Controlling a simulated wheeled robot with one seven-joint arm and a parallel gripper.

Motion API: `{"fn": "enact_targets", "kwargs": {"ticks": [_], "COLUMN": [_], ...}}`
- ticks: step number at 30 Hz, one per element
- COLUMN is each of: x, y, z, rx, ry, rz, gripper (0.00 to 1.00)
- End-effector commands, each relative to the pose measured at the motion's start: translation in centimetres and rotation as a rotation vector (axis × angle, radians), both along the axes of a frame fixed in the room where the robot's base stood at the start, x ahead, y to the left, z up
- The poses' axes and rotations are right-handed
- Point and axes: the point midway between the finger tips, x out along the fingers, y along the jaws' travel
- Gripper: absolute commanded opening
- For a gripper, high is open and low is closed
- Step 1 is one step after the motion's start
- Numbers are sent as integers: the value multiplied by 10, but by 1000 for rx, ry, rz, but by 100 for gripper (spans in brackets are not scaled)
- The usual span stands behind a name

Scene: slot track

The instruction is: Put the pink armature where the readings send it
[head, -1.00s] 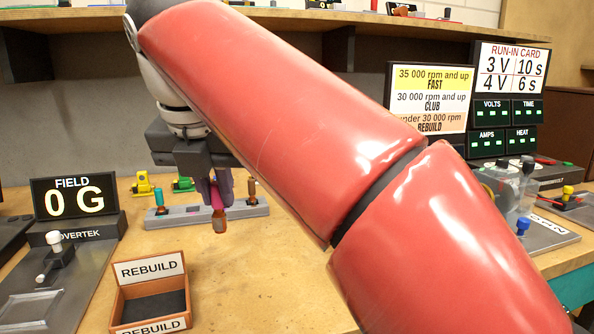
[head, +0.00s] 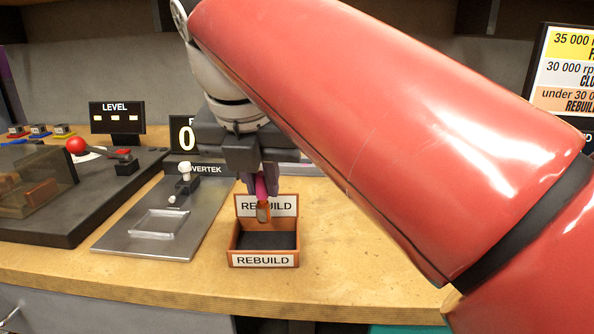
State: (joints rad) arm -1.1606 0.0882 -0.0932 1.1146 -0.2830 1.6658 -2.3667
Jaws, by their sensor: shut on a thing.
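My gripper (head: 259,186) is shut on the pink armature (head: 261,188). The armature hangs down from the fingers, with a copper-coloured lower end. In the head view it is in front of the back wall of the orange-brown REBUILD box (head: 264,261), over or near its opening; the exact height is hard to tell. The box has a dark, empty-looking floor and REBUILD labels front and back. The rpm card (head: 569,72) at the right is cut off; "under 30 0.." with REBUILD shows at its bottom. A FIELD display behind the gripper is mostly hidden.
Left of the box is a grey plate (head: 130,241) with a white-knobbed lever (head: 185,172). Farther left is a dark device with a red knob (head: 76,146) and a LEVEL display (head: 116,117). The bench (head: 345,265) right of the box is clear. My red arm covers much of the right.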

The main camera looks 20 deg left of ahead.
Motion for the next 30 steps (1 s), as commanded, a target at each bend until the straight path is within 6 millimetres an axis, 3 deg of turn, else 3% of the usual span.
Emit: {"fn": "enact_targets", "kwargs": {"ticks": [1, 15, 30], "x": [0, 0, 0], "y": [0, 0, 0], "z": [-9, -39, -43], "rx": [1, 1, 1], "ry": [-1, 0, 0], "rz": [0, -2, -1], "gripper": [0, 0, 0]}}
